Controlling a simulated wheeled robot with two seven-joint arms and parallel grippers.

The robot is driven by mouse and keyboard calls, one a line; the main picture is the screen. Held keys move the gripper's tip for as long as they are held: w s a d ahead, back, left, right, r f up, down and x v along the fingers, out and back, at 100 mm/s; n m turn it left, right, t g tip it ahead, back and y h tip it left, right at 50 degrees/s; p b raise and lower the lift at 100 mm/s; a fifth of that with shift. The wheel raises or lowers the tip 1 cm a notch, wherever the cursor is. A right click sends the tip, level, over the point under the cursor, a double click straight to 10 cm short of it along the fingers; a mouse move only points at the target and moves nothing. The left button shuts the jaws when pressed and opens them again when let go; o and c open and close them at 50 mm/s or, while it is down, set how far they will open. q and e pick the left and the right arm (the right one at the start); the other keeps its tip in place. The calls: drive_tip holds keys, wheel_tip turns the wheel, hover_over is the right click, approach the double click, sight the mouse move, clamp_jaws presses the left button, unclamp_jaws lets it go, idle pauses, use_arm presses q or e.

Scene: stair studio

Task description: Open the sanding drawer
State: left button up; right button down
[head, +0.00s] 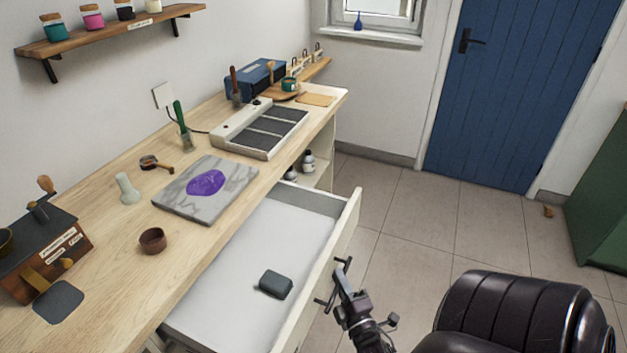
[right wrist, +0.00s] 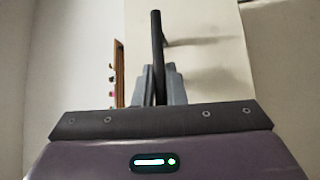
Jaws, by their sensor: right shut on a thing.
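The sanding drawer (head: 250,245) under the wooden worktop stands pulled well out, its white inside in view. A dark grey block (head: 276,284) lies in it. On the drawer's front is a dark bar handle (head: 345,264). My right gripper (head: 338,284) is at this handle and shut on it, outside the drawer front. In the right wrist view the handle (right wrist: 157,45) is an upright dark bar between the grey fingers of my right gripper (right wrist: 158,85). The pale drawer front (right wrist: 210,60) lies behind it. My left gripper is not in view.
On the worktop (head: 110,215) are a marbled slab (head: 171,200) with a purple patch, a brown cup (head: 152,240) and a grey-topped unit (head: 265,130). A black chair (head: 510,315) stands close to my right gripper. Tiled floor (head: 410,215) is free between the drawer and the blue door (head: 510,90).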

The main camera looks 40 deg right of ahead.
drive_tip(key=s+d+p, duration=0.1)
drive_tip(key=s+d, duration=0.3)
drive_tip(key=s, duration=0.6)
drive_tip(key=shift+s, duration=0.2)
drive_tip(key=shift+d, duration=0.1)
drive_tip(key=c, duration=1.5)
unclamp_jaws()
drive_tip(key=shift+s, duration=0.1)
drive_tip(key=b+v, duration=0.1)
drive_tip(key=v, duration=0.6)
drive_tip(key=shift+s, duration=0.25)
drive_tip(key=shift+f, duration=0.1)
